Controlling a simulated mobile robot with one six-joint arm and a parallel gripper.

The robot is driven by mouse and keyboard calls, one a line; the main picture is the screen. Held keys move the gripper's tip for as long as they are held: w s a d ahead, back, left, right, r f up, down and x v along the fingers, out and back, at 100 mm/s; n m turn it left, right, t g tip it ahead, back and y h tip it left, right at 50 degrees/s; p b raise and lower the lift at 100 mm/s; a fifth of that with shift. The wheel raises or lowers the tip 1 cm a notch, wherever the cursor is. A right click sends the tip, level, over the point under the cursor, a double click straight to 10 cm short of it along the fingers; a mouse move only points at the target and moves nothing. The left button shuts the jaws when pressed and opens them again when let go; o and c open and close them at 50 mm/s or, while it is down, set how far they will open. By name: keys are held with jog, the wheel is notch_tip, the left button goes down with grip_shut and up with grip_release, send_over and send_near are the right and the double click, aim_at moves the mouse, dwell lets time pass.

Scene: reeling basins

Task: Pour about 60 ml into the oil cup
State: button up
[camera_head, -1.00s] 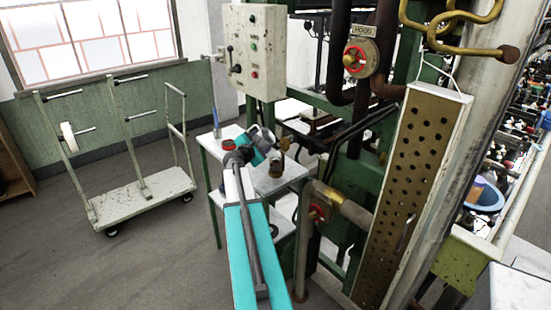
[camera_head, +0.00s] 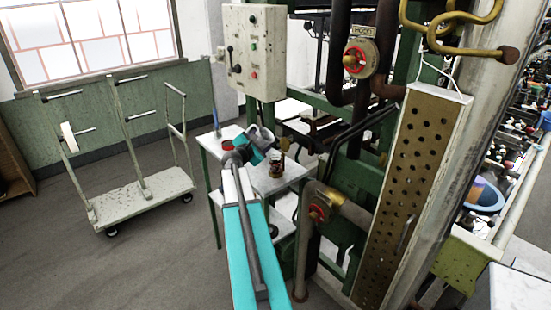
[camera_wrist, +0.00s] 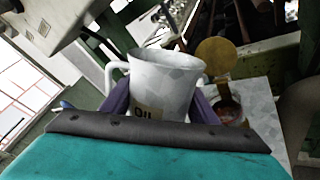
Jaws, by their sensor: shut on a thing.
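My gripper (camera_head: 262,146) is shut on a grey mottled metal jug (camera_wrist: 163,82) marked OIL. The jug sits between the purple fingers, with its handle on the left in the wrist view. It also shows in the head view (camera_head: 262,134), above the small table, and looks tilted against the room. The oil cup (camera_wrist: 229,112) stands on the table just beyond and right of the jug, with a round brass lid (camera_wrist: 216,56) raised. Something reddish shows in it. The cup also shows in the head view (camera_head: 277,167). I see no stream; the jug's inside is hidden.
The small white-topped table (camera_head: 290,178) also bears a red round container (camera_head: 227,145) at its left. A grey control box (camera_head: 254,52) hangs above and behind it. A cart (camera_head: 140,197) stands left.

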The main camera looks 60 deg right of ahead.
jog(key=shift+r+n, duration=0.15)
jog(key=shift+n, duration=0.15)
jog(key=shift+w, duration=0.1)
jog(key=shift+w+a+f+n+g+h+b, duration=0.15)
jog(key=shift+w+f+n+b, duration=0.25)
jog(key=shift+f+b, duration=0.35)
jog(key=shift+w+a+f+n+g+h+b, duration=0.1)
jog(key=shift+w+f+n+h+b, duration=0.15)
jog(key=shift+f+n+b, duration=0.45)
jog(key=shift+w+a+f+n+g+h+b, duration=0.15)
jog(key=shift+w+f+n+b, duration=0.25)
jog(key=shift+f, duration=0.55)
jog(key=shift+w+a+f+n+b, duration=0.1)
jog(key=shift+w+f+n+b, duration=0.1)
jog(key=shift+f+n+b, duration=0.45)
jog(key=shift+w+a+f+n+b, duration=0.1)
jog(key=shift+w+f+n+b, duration=0.15)
jog(key=shift+f+b, duration=0.65)
jog(key=shift+w+f+n+h+p, duration=0.1)
jog(key=shift+n+h+p, duration=0.2)
jog(key=shift+p, duration=0.15)
jog(key=shift+w+a+f+n+h, duration=0.15)
jog(key=shift+w+n+h, duration=0.1)
jog(key=shift+n, duration=0.35)
